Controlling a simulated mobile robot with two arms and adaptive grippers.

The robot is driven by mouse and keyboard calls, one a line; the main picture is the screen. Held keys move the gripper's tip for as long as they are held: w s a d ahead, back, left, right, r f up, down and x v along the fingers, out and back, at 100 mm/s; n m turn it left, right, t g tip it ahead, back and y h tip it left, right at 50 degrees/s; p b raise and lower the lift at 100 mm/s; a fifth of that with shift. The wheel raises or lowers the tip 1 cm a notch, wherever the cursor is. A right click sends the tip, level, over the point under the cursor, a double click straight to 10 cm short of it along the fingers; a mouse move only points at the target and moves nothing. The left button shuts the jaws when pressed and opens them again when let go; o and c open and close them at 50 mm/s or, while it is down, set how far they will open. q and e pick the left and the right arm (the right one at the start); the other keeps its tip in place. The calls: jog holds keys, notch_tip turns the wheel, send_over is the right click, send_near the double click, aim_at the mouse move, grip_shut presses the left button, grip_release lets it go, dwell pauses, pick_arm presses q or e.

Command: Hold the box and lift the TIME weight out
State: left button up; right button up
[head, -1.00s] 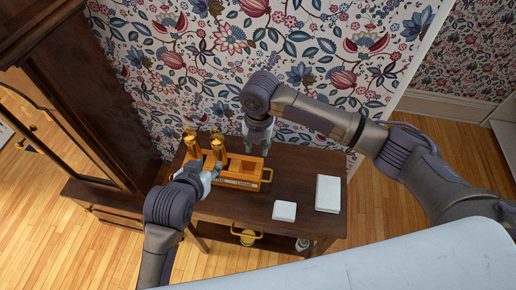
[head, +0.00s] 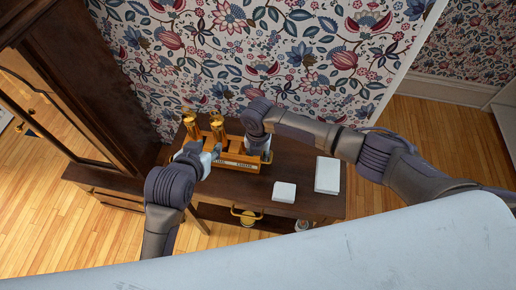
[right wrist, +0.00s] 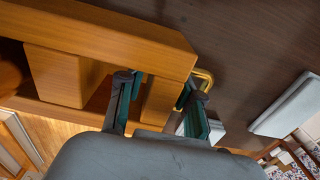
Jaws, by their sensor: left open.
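The wooden box (head: 236,166) sits on the dark side table, with small lettering on its front that I cannot read surely. Two golden cylindrical weights, a left one (head: 191,127) and a right one (head: 217,128), stand upright in its left part. I cannot tell which is TIME. My left gripper (head: 212,153) is open at the box's front, near the right weight's base. My right gripper (right wrist: 158,105) is open at the box's right end, which also shows in the right wrist view (right wrist: 160,98). Its fingers straddle the end wall beside the brass handle (right wrist: 205,78); contact is unclear.
A small white block (head: 284,192) and a larger white block (head: 327,175) lie on the table (head: 304,199) right of the box. A tall wooden clock case (head: 95,85) stands at the left. A brass item (head: 247,215) is below the tabletop. The papered wall is behind.

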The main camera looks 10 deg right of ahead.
jog(key=shift+f, duration=0.2)
grip_shut()
dwell(0.5)
